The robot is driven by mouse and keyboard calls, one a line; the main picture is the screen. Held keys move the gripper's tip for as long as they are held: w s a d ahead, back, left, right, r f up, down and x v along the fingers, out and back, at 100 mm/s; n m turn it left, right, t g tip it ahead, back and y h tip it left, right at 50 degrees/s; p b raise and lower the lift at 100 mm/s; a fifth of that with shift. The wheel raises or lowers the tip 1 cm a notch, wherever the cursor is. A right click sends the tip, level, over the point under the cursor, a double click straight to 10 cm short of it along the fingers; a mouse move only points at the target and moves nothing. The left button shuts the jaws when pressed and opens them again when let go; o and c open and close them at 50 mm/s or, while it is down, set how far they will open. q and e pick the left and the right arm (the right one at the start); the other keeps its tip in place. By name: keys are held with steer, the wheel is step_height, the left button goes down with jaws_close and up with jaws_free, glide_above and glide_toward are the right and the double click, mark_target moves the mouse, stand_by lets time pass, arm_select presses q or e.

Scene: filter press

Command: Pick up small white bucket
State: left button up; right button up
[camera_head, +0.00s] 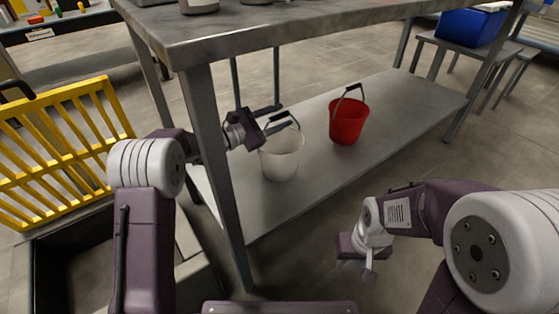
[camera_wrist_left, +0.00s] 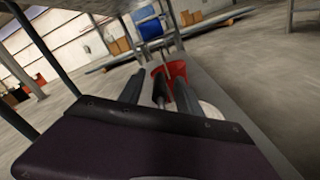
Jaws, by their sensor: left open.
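The small white bucket (camera_head: 281,158) stands upright on the lower shelf of the metal table in the head view. Its dark handle is raised. My left gripper (camera_head: 272,119) is open at the bucket's upper rim, with its fingers near the handle; I cannot tell whether they touch it or whether the handle lies between them. In the left wrist view my left gripper's fingers (camera_wrist_left: 158,95) point forward, and a pale piece of the white bucket (camera_wrist_left: 211,111) shows to their right, mostly hidden. My right gripper (camera_head: 356,258) hangs low in front of the shelf; its jaw opening is unclear.
A red bucket (camera_head: 348,121) stands on the same shelf (camera_head: 402,104), to the right of the white one. A table leg (camera_head: 215,175) rises in front, and the tabletop (camera_head: 270,38) lies above. A yellow grate (camera_head: 65,140) stands at left.

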arm_select(q)
jaws_close()
stand_by(1.4)
